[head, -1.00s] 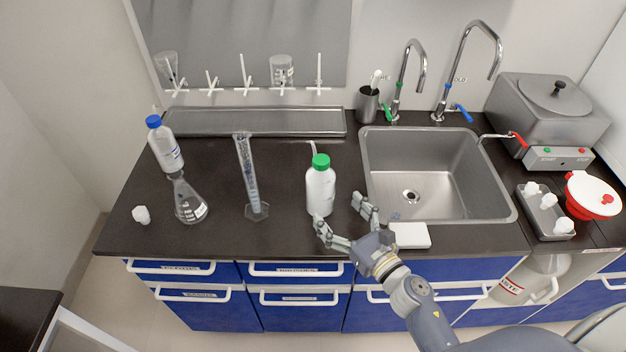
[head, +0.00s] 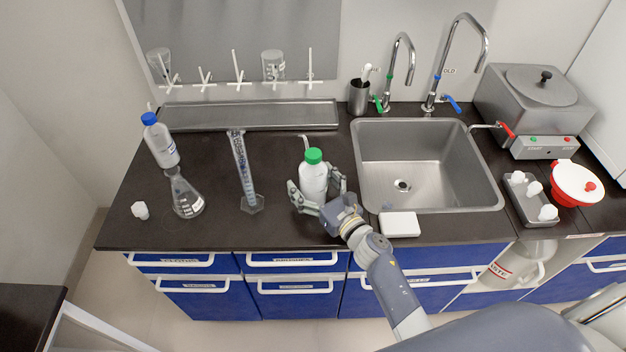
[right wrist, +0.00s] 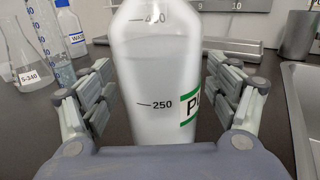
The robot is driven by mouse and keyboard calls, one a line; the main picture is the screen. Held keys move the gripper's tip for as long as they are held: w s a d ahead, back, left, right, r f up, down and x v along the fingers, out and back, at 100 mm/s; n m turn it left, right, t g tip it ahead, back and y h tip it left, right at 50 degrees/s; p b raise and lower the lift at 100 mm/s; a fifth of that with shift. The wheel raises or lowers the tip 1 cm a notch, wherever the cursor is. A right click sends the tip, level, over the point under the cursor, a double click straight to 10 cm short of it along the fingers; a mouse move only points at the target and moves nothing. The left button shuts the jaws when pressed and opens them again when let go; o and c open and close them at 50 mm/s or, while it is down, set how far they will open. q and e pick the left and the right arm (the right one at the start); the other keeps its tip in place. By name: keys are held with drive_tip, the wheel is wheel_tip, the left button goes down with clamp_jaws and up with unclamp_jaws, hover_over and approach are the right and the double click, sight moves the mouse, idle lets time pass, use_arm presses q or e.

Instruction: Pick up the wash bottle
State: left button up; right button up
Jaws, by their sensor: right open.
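A white wash bottle with a green cap and a thin spout (head: 312,178) stands upright on the dark counter, left of the sink. In the right wrist view its body (right wrist: 158,75) fills the middle, with volume marks and a label starting "PU" partly cut off. My right gripper (head: 315,188) is open around this bottle, one finger on each side. The right wrist view shows narrow gaps between fingers and bottle. A second bottle, with a blue cap (head: 161,146), stands at the counter's left. My left gripper is not in view.
An Erlenmeyer flask (head: 186,197), a graduated cylinder (head: 243,172) and a small white stopper (head: 140,210) stand to the left. The sink (head: 430,198) and a white block (head: 400,224) are to the right. A metal tray (head: 250,115) lies behind.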

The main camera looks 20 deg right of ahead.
drive_tip(key=c, duration=0.9)
drive_tip(key=shift+r, duration=0.1)
